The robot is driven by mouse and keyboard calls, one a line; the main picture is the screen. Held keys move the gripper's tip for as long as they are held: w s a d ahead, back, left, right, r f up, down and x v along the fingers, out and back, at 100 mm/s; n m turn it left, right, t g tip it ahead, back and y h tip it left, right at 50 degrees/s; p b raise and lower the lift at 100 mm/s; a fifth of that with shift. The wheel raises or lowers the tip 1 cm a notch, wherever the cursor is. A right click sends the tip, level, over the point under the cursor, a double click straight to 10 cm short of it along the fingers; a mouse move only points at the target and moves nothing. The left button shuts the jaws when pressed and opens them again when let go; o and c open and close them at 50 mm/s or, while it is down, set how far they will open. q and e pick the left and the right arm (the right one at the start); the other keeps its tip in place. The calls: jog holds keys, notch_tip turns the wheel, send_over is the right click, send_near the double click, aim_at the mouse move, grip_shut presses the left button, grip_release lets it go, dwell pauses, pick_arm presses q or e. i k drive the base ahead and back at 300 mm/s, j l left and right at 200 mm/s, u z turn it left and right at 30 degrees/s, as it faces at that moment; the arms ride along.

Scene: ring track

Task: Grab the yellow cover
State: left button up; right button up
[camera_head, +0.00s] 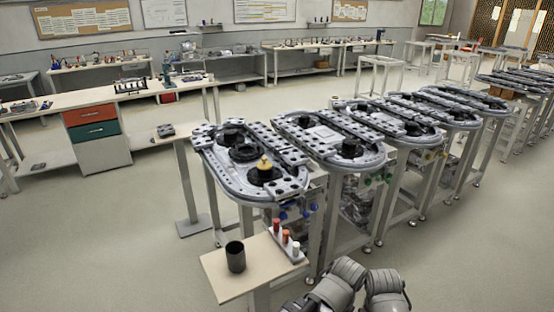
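A small yellow cover (264,163) sits on a round black disc (264,175) at the near end of the closest grey ring track (225,180). It is small in the picture, so its exact shape is hard to tell. Grey parts of my own arm show at the bottom edge, right of the middle, well below and to the right of the cover. Neither of my grippers shows its fingers in this view. Nothing is touching the cover apart from the disc under it.
A small table (215,268) in front of the track carries a black cup (235,257) and a rack with red and white pieces (285,241). More ring-track tables (330,140) stand in a row to the right. Floor (110,240) is clear at the left.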

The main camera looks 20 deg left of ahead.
aim_at(264, 164)
jog(key=i+l, duration=0.2)
jog(key=i, duration=0.3)
jog(key=i+l, duration=0.15)
jog(key=i, duration=0.35)
jog(key=i+l, duration=0.2)
jog(key=i, duration=0.3)
jog(key=i+l+u, duration=0.25)
jog(key=i, duration=0.25)
jog(key=u, duration=1)
